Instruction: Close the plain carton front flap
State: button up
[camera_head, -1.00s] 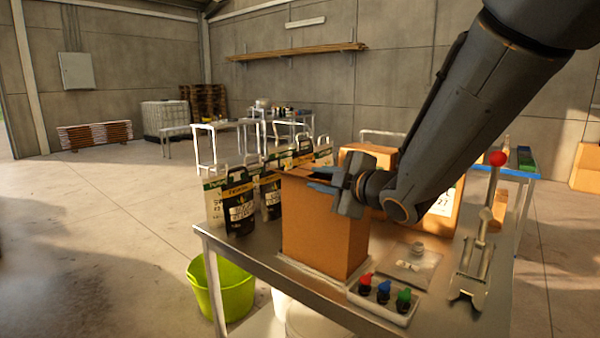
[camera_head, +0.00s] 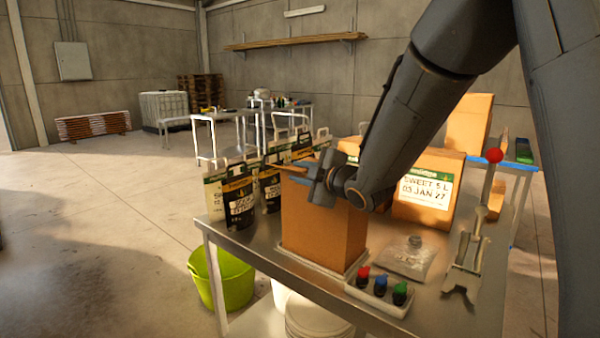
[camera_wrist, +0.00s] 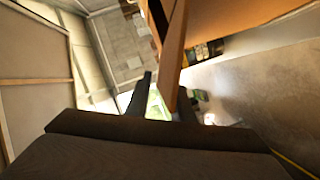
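The plain carton (camera_head: 322,232) stands upright on the metal table, with no label on its visible sides. Brown flap edges (camera_head: 292,167) show at its top left, partly hidden by my gripper. My gripper (camera_head: 298,171) is at the carton's top, pointing left, and my arm hides part of the top. In the wrist view my gripper's two dark fingers (camera_wrist: 163,100) are apart. A cardboard flap (camera_wrist: 173,55), seen nearly edge-on, reaches down to the fingers, close to the right one. I cannot tell whether it touches. The carton wall (camera_wrist: 225,18) shows at upper right.
Black and green bags (camera_head: 238,200) stand left of the carton. A labelled carton (camera_head: 425,190) stands behind it to the right. A tray of colour-capped bottles (camera_head: 380,290), a clear bag (camera_head: 409,258) and a red-knobbed lever press (camera_head: 470,255) occupy the table's right side. A green bucket (camera_head: 220,280) is below.

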grip_shut()
